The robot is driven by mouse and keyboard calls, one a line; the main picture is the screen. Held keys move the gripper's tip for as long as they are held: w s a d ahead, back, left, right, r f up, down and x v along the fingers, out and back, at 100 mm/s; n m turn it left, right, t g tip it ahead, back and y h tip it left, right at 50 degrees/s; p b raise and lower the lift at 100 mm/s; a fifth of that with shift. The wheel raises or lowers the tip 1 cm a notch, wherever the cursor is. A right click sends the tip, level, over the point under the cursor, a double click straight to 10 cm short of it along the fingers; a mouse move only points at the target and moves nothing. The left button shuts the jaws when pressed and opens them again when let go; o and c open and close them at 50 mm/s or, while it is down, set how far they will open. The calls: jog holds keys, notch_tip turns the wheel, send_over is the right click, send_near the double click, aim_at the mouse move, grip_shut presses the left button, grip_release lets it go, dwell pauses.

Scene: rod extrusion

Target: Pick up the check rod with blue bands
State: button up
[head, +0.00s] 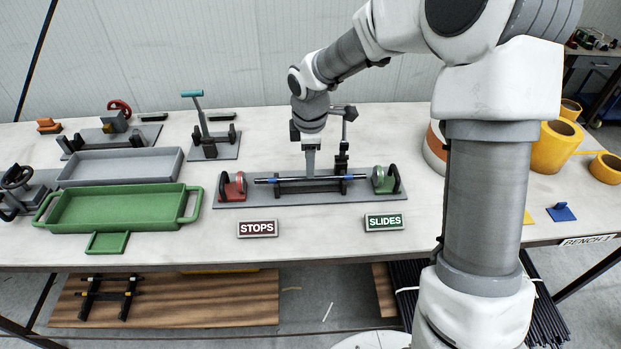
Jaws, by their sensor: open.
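The check rod (330,178) is dark and slim, with blue bands near its ends. It lies level across a black cradle on a grey fixture plate (235,202), between a red block (233,188) and a green block (382,182). My gripper (311,171) points straight down at the middle of the rod, with its fingertips at or just above it. The jaws are open, seen nearly edge-on. I cannot tell whether the fingers straddle the rod or touch it.
A black clamp post (343,140) stands close right of my gripper. A green tray (115,209) and a grey tray (125,167) lie left.

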jog(key=shift+w+d+f, duration=0.1)
jog(key=shift+w+f, duration=0.1)
jog(key=shift+f, duration=0.75)
jog(key=shift+w+d+f, duration=0.1)
jog(key=shift+w+f, duration=0.1)
jog(key=shift+f, duration=0.7)
jog(key=shift+w+d+f, duration=0.1)
jog(key=shift+w+f, duration=0.1)
jog(key=shift+f, duration=0.75)
grip_shut()
